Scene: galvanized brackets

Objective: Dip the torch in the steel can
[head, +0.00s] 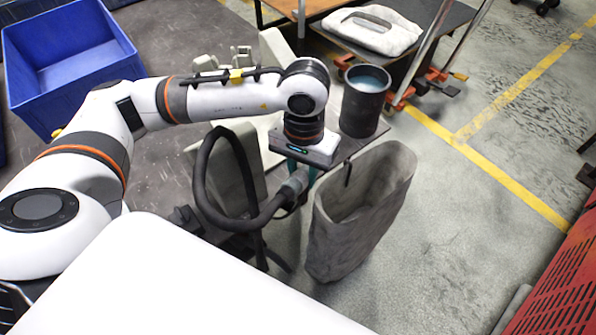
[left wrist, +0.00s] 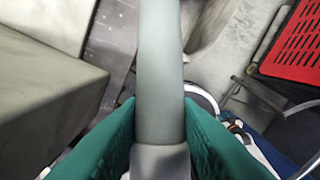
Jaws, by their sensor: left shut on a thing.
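The steel can (head: 361,112) is a dark grey, open cylinder with blue liquid inside. It stands on a flat surface, to the right of my left gripper in the head view. My left gripper (head: 298,180) points down and is shut on the grey torch (head: 284,196). A dark hose loops from the torch to the left. In the left wrist view, the teal fingers (left wrist: 160,128) sit on both sides of the torch's grey round body (left wrist: 159,75). The torch is outside the can, apart from it. Its tip is not clearly visible. My right gripper is not in view.
A tall grey open bag (head: 338,238) stands right of the gripper, in front of the can. A blue crate (head: 52,95) is at the upper left. Behind the can is a cart (head: 350,40) carrying a pale grey item. Red slatted panels (head: 560,285) stand at the lower right.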

